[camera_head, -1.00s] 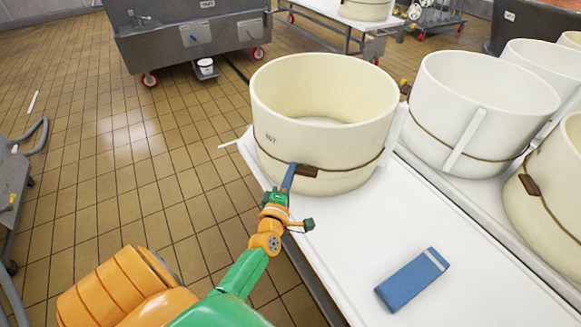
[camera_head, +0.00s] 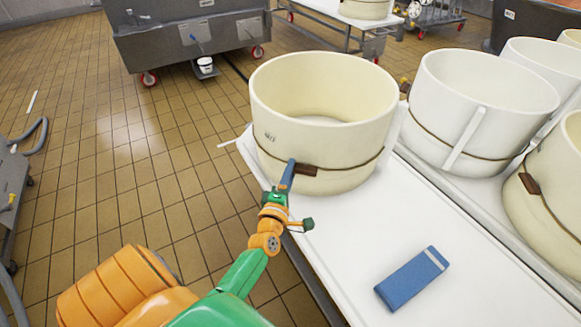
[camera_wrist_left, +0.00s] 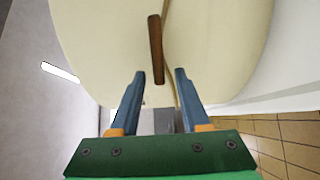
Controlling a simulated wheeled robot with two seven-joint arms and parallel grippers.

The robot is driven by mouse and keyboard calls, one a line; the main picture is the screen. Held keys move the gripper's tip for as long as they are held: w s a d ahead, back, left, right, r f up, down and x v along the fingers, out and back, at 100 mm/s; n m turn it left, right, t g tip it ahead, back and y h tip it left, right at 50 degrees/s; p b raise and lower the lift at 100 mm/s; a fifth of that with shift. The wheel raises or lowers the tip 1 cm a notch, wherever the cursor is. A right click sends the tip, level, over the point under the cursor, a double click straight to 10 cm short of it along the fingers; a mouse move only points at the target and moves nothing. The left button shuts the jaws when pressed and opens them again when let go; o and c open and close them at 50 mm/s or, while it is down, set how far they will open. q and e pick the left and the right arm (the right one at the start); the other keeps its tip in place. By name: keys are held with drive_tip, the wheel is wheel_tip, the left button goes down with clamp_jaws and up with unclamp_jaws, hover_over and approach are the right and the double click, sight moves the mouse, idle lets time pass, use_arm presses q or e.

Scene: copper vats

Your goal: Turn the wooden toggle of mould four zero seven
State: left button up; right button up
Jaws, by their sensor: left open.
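The cream mould (camera_head: 325,125) stands on the white table at the centre of the head view, with small dark marking on its side that is too small to read surely. A cord runs round it and holds a brown wooden toggle (camera_head: 306,170). My left gripper (camera_head: 289,173) is at the mould's front, just left of the toggle. In the left wrist view the toggle (camera_wrist_left: 156,50) lies ahead of the open fingers (camera_wrist_left: 158,88), roughly between their lines, with its near end close to the tips. The fingers look apart from it. My right gripper is not in view.
A blue block (camera_head: 412,279) lies on the white table (camera_head: 350,235) in front of the mould. Tiled floor is open on the left.

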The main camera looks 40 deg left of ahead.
use_arm(q)
drive_tip(key=v, duration=0.7)
drive_tip(key=shift+p, duration=0.3)
